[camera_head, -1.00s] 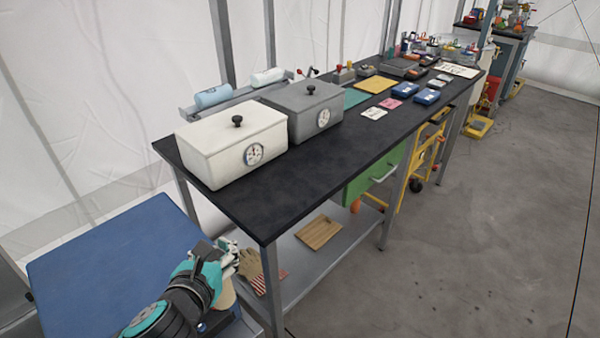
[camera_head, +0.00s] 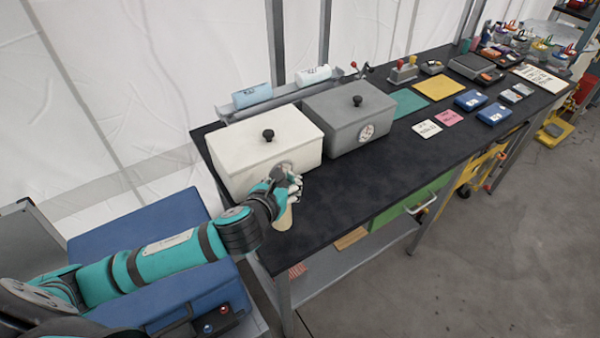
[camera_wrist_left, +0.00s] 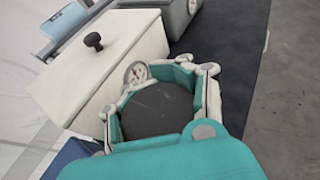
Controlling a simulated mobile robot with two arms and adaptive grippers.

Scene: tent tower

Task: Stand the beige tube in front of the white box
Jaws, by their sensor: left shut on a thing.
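The white box (camera_head: 262,150), with a black knob and a round dial on its front, stands at the near left end of the dark table. My left gripper (camera_head: 287,187) is at the front of this box, over the table, and is shut on the beige tube (camera_head: 284,216). The tube is roughly upright below the fingers; I cannot tell whether its foot touches the table top. In the left wrist view the white box (camera_wrist_left: 105,70) is at the upper left, and a dark round surface lies between the fingers (camera_wrist_left: 165,95). My right gripper is not in view.
A grey box (camera_head: 349,117) with a dial stands right beside the white box. A rail with light blue and white rolls (camera_head: 252,95) is behind them. The bare black table top (camera_head: 350,190) is free to the right. Cards, a yellow mat (camera_head: 440,87) and blue boxes lie farther along.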

